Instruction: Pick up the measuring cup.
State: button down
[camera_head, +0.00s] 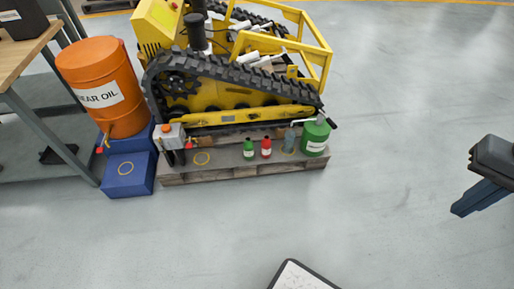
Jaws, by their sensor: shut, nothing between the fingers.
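A small grey, see-through vessel (289,143), likely the measuring cup, stands near the front edge of a wooden pallet (215,170). My gripper (463,208) is at the right edge of the view, shut and empty, with dark blue-grey fingers pointing down and left. It is well apart from the pallet, over open floor.
A yellow tracked carrier (240,95) stands on the pallet, close behind the small items. A green bottle (249,150) is beside the red one. An orange drum (100,80) and blue steps (130,175) are left, near a workbench (28,50). The right floor is clear.

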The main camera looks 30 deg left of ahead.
aim_at(290, 135)
jog(key=z, duration=0.8)
jog(key=k, duration=0.85)
jog(key=u, duration=1.55)
jog(key=i, duration=0.5)
jog(key=u, duration=0.05)
